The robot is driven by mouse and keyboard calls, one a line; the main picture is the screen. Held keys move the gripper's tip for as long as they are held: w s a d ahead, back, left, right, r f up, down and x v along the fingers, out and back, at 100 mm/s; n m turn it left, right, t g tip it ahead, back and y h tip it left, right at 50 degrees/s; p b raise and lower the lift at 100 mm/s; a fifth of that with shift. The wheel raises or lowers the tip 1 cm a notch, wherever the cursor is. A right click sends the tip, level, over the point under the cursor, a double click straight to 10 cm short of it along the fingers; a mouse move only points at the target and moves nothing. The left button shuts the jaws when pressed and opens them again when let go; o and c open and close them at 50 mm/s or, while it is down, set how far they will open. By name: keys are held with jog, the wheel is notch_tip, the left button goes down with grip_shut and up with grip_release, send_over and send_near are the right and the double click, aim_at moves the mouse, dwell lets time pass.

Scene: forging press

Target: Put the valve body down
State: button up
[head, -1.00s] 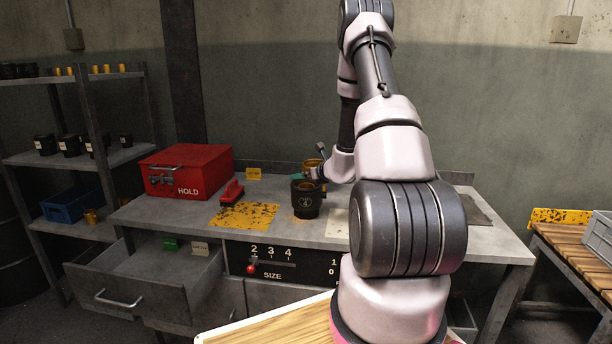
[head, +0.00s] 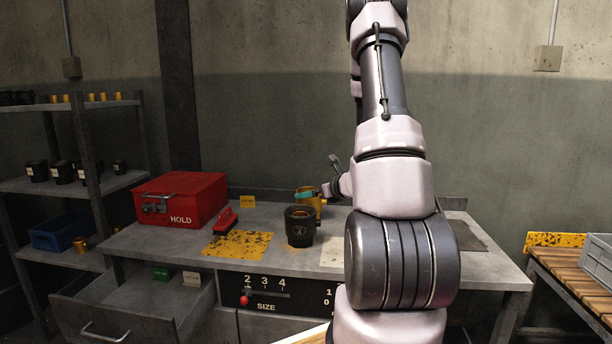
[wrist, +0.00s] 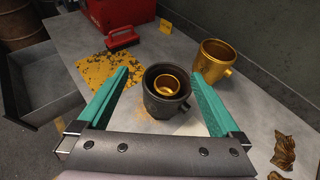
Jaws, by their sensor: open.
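In the head view my gripper (head: 306,195) is just above and behind the valve body's rim. Clearance between fingers and valve body is hard to judge.
A gold cup-shaped piece (wrist: 213,62) stands close behind. A red HOLD box (head: 180,199), a red-handled brush (head: 226,220) and a worn yellow patch (head: 238,244) are to the left. Below, a drawer (head: 130,304) is open. Small bronze pieces (wrist: 284,150) lie at right in the wrist view.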

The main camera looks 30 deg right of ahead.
jog(key=s+a+r+n+g+y, duration=0.3)
jog(key=s+a+r+n, duration=0.2)
jog(key=a+r+n, duration=0.4)
jog(key=s+a+r+n+g+y, duration=0.35)
jog(key=s+a+r+n, duration=0.2)
jog(key=a, duration=0.55)
jog(key=s+d+r+n+h, duration=0.1)
jog(key=s+r+n+h, duration=0.2)
jog(key=s+n, duration=0.4)
jog(key=s+d+r+n+h, duration=0.1)
jog(key=s+r+n+h, duration=0.3)
jog(key=s+n, duration=0.3)
jog(key=shift+s+r, duration=0.85)
jog(key=shift+s, duration=0.05)
jog(key=shift+d+n, duration=0.1)
jog(key=shift+n, duration=0.15)
